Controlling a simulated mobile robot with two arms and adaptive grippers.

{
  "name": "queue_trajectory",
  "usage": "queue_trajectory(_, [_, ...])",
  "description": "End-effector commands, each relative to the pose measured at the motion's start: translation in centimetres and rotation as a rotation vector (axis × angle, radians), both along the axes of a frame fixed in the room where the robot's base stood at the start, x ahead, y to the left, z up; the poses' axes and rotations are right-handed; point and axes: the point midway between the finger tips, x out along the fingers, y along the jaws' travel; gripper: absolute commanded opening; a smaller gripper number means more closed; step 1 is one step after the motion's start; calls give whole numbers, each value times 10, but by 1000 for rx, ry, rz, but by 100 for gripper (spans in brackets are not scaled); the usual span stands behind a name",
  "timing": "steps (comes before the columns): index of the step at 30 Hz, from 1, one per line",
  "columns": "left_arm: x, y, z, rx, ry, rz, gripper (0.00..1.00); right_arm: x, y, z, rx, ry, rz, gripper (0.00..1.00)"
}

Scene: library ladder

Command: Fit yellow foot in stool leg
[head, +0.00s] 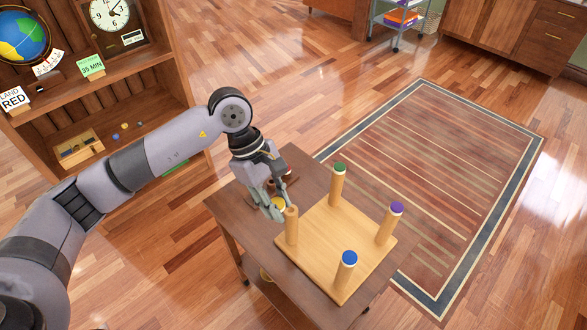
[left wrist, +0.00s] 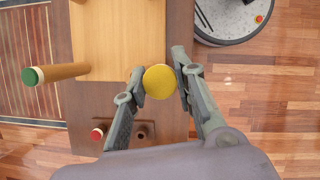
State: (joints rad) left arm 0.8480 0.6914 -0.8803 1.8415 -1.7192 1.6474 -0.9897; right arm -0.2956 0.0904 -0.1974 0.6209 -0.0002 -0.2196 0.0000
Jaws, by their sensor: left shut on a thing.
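My left gripper (head: 275,208) is shut on the yellow foot (head: 278,203). The foot shows as a yellow disc (left wrist: 159,82) between the fingertips in the left wrist view. The stool (head: 322,240) lies upside down on the table, legs up. Its bare leg (head: 292,229) has no coloured cap and stands close beside the gripper's fingertips, just right of the foot in the head view. Whether foot and leg touch, I cannot tell. The other legs carry a green foot (head: 339,168), a purple foot (head: 396,208) and a blue foot (head: 349,257). My right gripper is not in view.
The small brown table (head: 235,213) carries the stool. A dark holder with a red-topped piece (left wrist: 97,133) and an empty socket (left wrist: 142,131) sits near the gripper. A bookshelf (head: 90,100) stands at left. A rug (head: 440,170) lies behind the table.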

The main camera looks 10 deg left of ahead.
Motion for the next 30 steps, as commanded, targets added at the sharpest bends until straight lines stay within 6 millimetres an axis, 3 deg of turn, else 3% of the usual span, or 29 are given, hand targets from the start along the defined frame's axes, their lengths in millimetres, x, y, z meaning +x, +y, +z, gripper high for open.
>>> queue_trajectory(1, [6,-7,11,-4,0,115,16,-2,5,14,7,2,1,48])
queue_trajectory(6, [26,-19,20,-3,-1,452,16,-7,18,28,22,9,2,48])
queue_trajectory(12, [38,-23,24,0,-2,650,16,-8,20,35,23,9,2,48])
queue_trajectory(20, [40,-23,17,2,0,682,16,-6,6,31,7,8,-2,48])
queue_trajectory(30, [39,-23,-13,2,1,679,16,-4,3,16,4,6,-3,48])
